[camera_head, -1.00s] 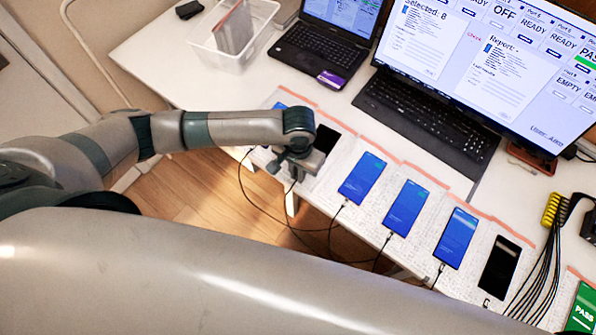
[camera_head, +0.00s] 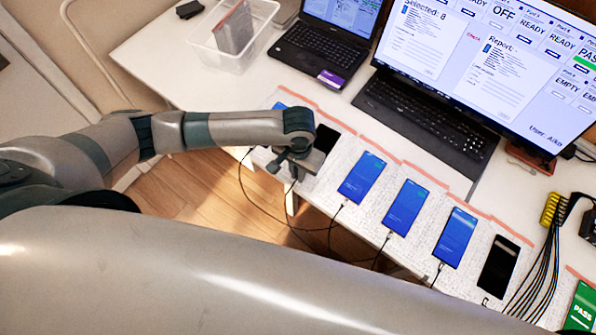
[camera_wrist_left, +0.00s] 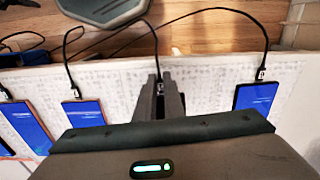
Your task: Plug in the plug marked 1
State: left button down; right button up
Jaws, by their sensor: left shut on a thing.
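My left gripper (camera_head: 290,168) is at the near edge of the table, beside a dark-screened phone (camera_head: 325,138). It also shows in the left wrist view (camera_wrist_left: 160,82), with its fingers shut on a plug at the end of a black cable (camera_wrist_left: 154,42). The plug is mostly hidden between the fingers, and no number on it can be read. The dark phone is almost wholly hidden by the gripper in the wrist view. I cannot tell whether the plug is touching the phone's port. My right gripper is not in view.
Blue-screened phones (camera_head: 362,178) with cables lie on both sides of the dark one, on white mats. Another dark phone (camera_head: 498,266) lies farther right. A laptop (camera_head: 322,50), a monitor (camera_head: 470,60) and a clear bin (camera_head: 205,40) stand behind. Black cables hang below the table edge.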

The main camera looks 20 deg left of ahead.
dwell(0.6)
pick_arm(q)
jog(key=c, duration=1.8)
grip_release()
jog(key=shift+s+a+r+p, duration=0.1)
jog(key=shift+s+r+p, duration=0.1)
jog(key=shift+r+p, duration=1.3)
jog(key=shift+s+r+p, duration=0.2)
jog(key=shift+r+p, duration=0.8)
jog(key=shift+p, duration=0.9)
